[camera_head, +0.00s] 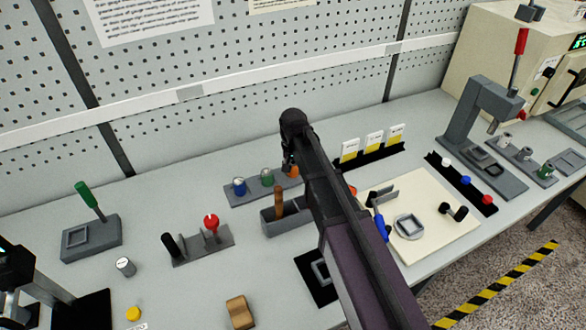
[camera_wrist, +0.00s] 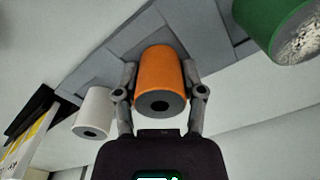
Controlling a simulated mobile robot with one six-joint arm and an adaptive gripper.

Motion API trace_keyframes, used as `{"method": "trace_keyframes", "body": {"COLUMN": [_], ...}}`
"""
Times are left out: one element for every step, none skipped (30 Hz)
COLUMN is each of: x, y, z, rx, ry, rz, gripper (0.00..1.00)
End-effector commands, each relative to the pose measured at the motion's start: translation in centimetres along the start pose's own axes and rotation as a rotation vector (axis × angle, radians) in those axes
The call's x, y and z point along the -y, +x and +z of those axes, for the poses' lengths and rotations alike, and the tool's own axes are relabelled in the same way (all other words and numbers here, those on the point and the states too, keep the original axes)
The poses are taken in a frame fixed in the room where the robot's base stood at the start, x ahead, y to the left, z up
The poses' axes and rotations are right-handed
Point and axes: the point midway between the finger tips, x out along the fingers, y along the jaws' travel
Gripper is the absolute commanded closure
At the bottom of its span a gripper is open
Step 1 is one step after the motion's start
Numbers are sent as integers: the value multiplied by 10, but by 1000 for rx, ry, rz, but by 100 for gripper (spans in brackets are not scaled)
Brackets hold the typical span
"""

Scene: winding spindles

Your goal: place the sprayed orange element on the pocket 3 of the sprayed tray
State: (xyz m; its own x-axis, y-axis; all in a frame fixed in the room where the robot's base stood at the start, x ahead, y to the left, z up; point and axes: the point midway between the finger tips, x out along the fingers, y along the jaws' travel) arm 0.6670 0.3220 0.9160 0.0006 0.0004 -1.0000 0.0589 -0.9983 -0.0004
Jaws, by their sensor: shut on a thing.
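The orange element (camera_wrist: 156,72) is a short cylinder with a dark hole in its near end. My gripper (camera_wrist: 159,80) is shut on it, one finger on each side. In the head view the orange element (camera_head: 292,171) shows just below my gripper (camera_head: 288,163), partly hidden by it. It is at the right part of a grey tray (camera_head: 236,199) that also bears a blue element (camera_head: 239,186) and a green element (camera_head: 267,177). The tray (camera_wrist: 118,48) lies behind the orange element in the wrist view. I cannot tell whether the element touches it. No pocket numbers are readable.
The green element (camera_wrist: 285,25) and a white cylinder (camera_wrist: 93,112) flank the orange one in the wrist view. A grey box (camera_head: 285,224) with a brown handle stands before the tray. Yellow-white cards (camera_head: 373,141) stand to the right. My arm hides the table's middle.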

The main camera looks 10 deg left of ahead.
Motion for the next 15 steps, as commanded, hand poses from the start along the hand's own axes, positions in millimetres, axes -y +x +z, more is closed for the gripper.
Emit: {"method": "trace_keyframes", "body": {"x": [0, 0, 0, 0, 0, 0, 0, -1, -1, -1, -1, -1, -1, -1, -1], "y": [3, 3, 3, 2, 2, 2, 2, 2, 2, 2, 2, 2, 2, 2, 2], "z": [0, 0, 0, 0, 0, 0, 0, 0, 0, 0, 0, 0, 0, 0, 0], "rx": [0, 0, 0, 0, 0, 0, 0, 0, 0, 0, 0, 0, 0, 0, 0], "ry": [0, 0, 0, 0, 0, 0, 1, 1, 1, 1, 1, 1, 1, 1, 1], "rz": [0, 0, 0, 0, 0, 0, 0, 0, 0, 0, 0, 0, 0, 0, 0], "gripper": [100, 100, 42, 33, 24, 14, 14, 14, 14, 14, 14, 14, 14, 14, 14]}}
